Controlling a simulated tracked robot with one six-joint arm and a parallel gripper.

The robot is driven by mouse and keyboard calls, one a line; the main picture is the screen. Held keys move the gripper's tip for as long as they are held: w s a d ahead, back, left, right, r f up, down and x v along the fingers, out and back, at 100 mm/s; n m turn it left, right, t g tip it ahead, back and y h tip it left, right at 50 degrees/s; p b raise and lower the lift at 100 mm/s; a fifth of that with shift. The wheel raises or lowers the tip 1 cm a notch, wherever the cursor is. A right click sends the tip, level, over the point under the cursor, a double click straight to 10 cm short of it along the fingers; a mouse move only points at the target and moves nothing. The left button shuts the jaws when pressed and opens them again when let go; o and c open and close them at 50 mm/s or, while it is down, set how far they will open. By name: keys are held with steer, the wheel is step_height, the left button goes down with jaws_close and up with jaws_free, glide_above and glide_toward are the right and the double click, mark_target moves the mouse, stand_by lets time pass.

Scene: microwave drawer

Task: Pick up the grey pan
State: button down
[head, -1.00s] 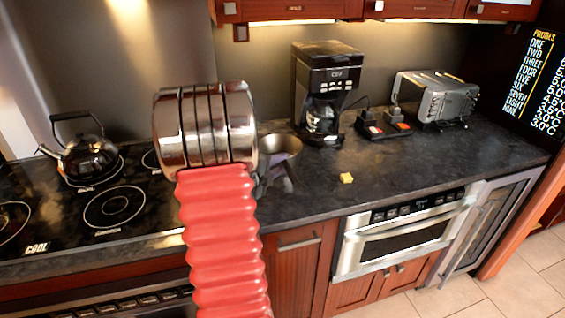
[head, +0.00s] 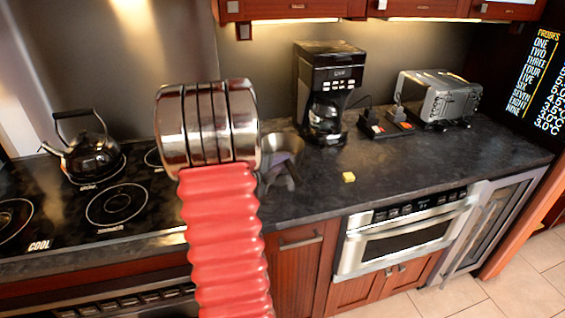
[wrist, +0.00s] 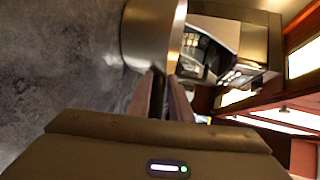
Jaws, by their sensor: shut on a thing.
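The grey pan (head: 289,172) shows in the head view just right of my red arm, over the counter area. My arm hides its left part. In the wrist view the pan's shiny metal side (wrist: 150,38) is at the top, right at my fingertips. My gripper (wrist: 163,82) is shut on the pan's edge. In the head view my gripper is mostly hidden behind my arm. Whether the pan is clear of the counter is hard to tell.
A coffee maker (head: 328,85) and a toaster (head: 438,98) stand on the dark counter (head: 410,165). A small yellow block (head: 349,177) lies near the front. A kettle (head: 88,155) sits on the stove (head: 110,215) at left. The counter's right front is clear.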

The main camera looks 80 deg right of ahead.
step_height(320, 180, up, 10)
stand_by(0.5)
stand_by(0.5)
